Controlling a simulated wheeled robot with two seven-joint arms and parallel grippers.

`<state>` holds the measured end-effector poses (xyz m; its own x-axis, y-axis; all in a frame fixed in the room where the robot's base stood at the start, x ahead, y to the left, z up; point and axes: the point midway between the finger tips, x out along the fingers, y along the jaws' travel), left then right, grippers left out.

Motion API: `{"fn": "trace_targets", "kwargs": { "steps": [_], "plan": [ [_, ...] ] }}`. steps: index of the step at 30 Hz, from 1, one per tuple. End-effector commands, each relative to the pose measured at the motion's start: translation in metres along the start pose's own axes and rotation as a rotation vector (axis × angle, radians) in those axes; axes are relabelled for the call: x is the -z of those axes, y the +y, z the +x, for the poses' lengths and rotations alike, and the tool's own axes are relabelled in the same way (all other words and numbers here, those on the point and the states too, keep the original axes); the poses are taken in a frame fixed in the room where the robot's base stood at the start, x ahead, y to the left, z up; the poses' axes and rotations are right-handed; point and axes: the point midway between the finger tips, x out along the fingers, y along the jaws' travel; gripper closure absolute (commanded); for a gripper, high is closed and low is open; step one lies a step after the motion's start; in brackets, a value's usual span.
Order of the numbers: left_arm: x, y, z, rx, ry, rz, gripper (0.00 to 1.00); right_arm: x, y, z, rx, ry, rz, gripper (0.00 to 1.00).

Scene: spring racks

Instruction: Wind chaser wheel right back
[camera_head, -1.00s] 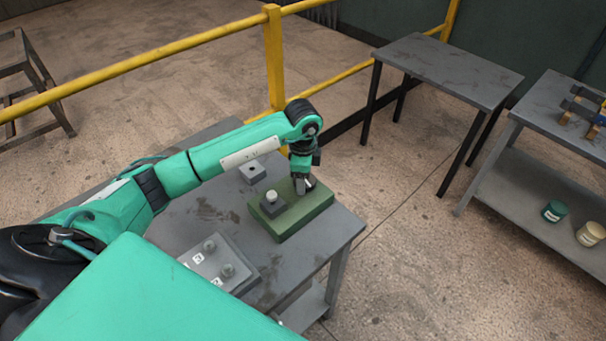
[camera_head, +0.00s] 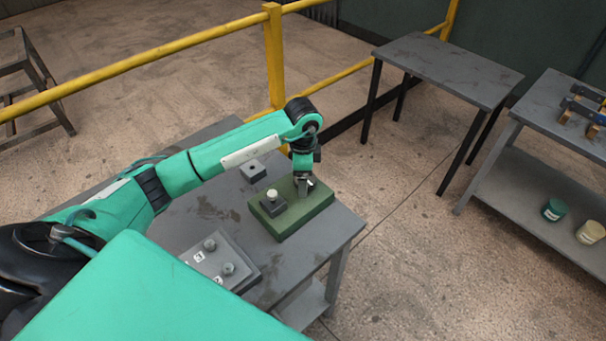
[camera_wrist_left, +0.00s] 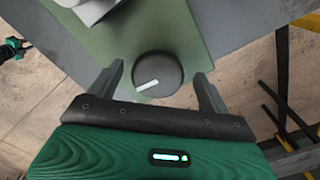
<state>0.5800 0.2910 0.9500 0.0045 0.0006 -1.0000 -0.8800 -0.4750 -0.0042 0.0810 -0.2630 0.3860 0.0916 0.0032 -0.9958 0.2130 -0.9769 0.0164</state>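A dark round wheel with a white pointer line (camera_wrist_left: 165,66) sits on the green block (camera_head: 296,221), which also shows in the wrist view (camera_wrist_left: 195,40). The line points to the lower left of that view. My left gripper (camera_head: 303,194) is over the block's right part. Its fingers stand open on either side of the wheel, with a visible gap to each. In the head view the gripper hides most of the wheel. A grey block with a pale knob (camera_head: 271,194) sits on the block's left part. My right gripper is not in view.
The grey table (camera_head: 330,243) also holds a panel with two grey knobs and number labels (camera_head: 222,267) in front, and a small grey box with a hole (camera_head: 253,172) behind. A yellow railing (camera_head: 274,60) runs behind. Another table (camera_head: 450,70) stands apart at the right.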

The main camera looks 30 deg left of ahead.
Motion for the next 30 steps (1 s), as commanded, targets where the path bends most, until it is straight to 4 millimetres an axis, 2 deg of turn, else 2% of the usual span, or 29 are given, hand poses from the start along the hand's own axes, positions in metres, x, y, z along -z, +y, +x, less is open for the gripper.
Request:
{"fn": "trace_targets", "kwargs": {
  "steps": [7,11,14,24,30],
  "plan": [
    [0.0,0.001,0.001,-0.003,-0.001,0.002,0.2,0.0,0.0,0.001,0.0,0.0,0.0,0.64],
    [0.0,0.001,-0.008,-0.001,-0.001,0.002,0.2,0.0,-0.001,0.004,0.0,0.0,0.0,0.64],
    [0.001,0.0,-0.025,0.001,0.002,0.003,0.2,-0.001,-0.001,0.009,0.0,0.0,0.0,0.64],
    [0.001,0.0,-0.105,0.003,0.002,0.002,0.2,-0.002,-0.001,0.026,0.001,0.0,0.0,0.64],
    [0.0,-0.001,-0.13,0.001,0.0,0.001,0.2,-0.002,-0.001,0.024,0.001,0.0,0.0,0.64]
  ]
}}
